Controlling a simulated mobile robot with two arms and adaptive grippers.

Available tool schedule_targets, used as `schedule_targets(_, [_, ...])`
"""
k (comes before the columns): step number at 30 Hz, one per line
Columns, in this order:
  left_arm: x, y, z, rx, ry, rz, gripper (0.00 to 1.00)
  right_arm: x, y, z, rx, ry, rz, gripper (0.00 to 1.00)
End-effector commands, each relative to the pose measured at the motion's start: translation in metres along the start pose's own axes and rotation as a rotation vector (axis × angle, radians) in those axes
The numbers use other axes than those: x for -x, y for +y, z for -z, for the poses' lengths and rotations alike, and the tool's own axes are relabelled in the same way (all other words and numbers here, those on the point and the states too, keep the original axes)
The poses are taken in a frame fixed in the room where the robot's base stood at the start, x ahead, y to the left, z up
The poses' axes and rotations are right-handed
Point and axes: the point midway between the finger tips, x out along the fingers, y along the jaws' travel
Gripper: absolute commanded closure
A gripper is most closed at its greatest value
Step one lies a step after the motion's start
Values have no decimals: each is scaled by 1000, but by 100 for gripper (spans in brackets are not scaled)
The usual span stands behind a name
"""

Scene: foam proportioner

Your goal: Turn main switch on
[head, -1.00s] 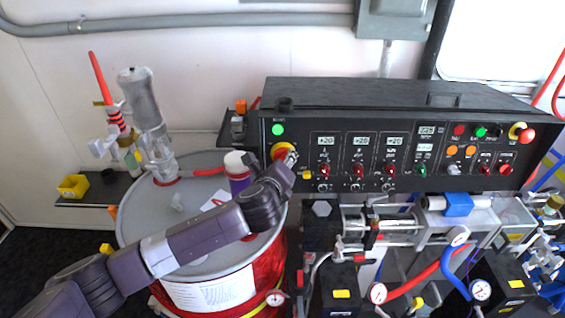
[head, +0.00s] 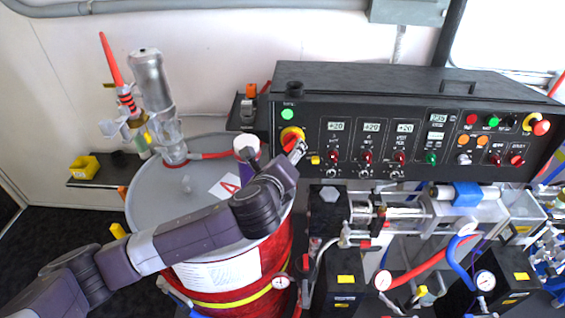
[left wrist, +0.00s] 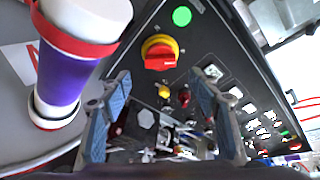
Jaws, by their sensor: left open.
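The main switch (head: 290,134) is a red rotary knob on a yellow round base at the left end of the black control panel (head: 420,112). A lit green lamp (head: 287,114) sits above it. My left gripper (head: 299,149) is just in front of the switch, to its lower right in the head view, and partly covers it. In the left wrist view the fingers (left wrist: 160,85) are apart with nothing between them. The main switch (left wrist: 160,54) shows beyond the fingertips, its red handle lying about level in that picture. Contact is not visible. My right gripper is not in view.
A grey-topped red drum (head: 150,205) stands below my left arm. A purple and white cylinder (left wrist: 70,65) is close beside the left finger. Several knobs and displays fill the panel to the right. Pipes, gauges and hoses (head: 440,260) crowd the space below it.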

Motion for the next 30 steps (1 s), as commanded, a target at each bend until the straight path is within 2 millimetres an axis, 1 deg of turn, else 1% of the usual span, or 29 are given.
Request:
schedule_targets(1, [9,0,1,1,2,2,44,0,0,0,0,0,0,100])
schedule_targets(6, [33,0,1,0,2,1,44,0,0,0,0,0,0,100])
schedule_targets(11, [46,0,1,0,1,0,44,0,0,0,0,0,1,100])
schedule_targets(15, [50,1,0,0,0,-1,44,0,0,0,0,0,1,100])
schedule_targets(27, [50,0,0,0,0,-1,44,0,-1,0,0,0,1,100])
schedule_targets(30, [51,2,4,24,8,-6,44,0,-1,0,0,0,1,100])
